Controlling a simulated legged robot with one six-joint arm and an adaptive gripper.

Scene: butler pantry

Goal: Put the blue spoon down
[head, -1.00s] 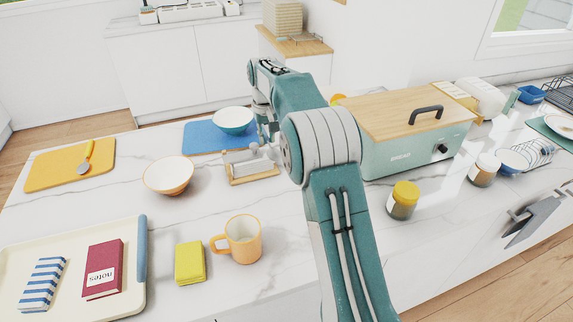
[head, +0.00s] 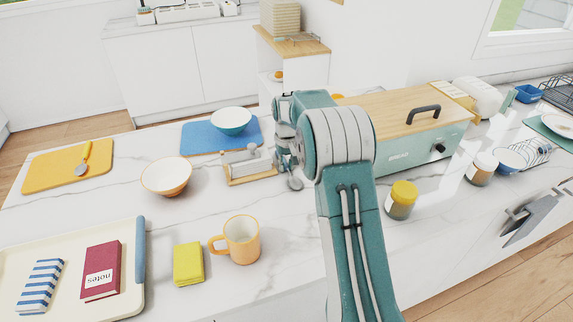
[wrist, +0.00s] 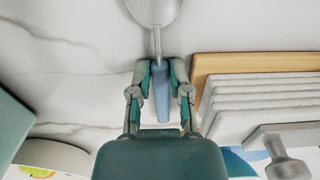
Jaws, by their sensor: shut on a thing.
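My gripper (wrist: 160,75) is shut on the handle of the blue spoon (wrist: 162,105) in the wrist view. The spoon's grey bowl points away from my gripper, to the top of that view. In the head view my gripper (head: 285,160) is just right of the white holder on a wooden base, partly behind my arm. The spoon's bowl (head: 295,183) shows below it, close over the white marble counter (head: 215,205). I cannot tell whether the spoon touches the counter.
The white holder (head: 250,168) stands close beside my gripper; the teal bread box (head: 420,150) is to the right. A white bowl (head: 166,176), an orange mug (head: 240,240) and a yellow-lidded jar (head: 402,198) stand nearby. Counter between holder and mug is clear.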

